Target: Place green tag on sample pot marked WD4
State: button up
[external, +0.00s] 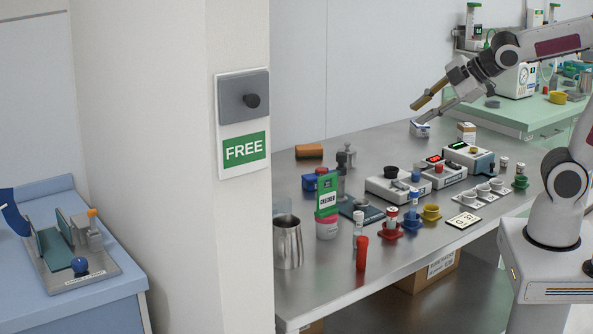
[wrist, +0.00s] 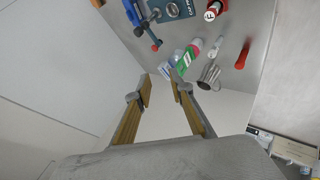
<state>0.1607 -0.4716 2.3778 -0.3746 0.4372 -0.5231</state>
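A green tag (external: 327,195) with white lettering stands upright at a pink-and-white pot (external: 327,228) on the steel bench; I cannot tell whether it rests on the pot or beside it. The tag also shows in the wrist view (wrist: 183,63). Small capped pots stand in a red dish (external: 391,232), a blue dish (external: 412,226) and a green dish (external: 520,183). No WD4 mark is legible on any pot.
A steel beaker (external: 288,243) and a red tube (external: 362,253) stand near the front edge. White instruments (external: 394,186), a rack of cups (external: 483,192) and a yellow cup (external: 431,212) crowd the middle. A wall pillar (external: 190,120) with a FREE sign (external: 244,149) borders the left.

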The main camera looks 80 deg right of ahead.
jog(key=s+a+f+m+g+y, duration=0.1)
jog(key=s+a+f+m, duration=0.2)
jog(key=s+a, duration=0.2)
jog(key=s+a+f+m+g+y, duration=0.2)
jog(key=s+a+m, duration=0.2)
jog(key=s, duration=0.5)
jog(key=shift+s+a+f, duration=0.2)
jog(key=shift+a+f, duration=0.2)
jog(key=shift+a, duration=0.15)
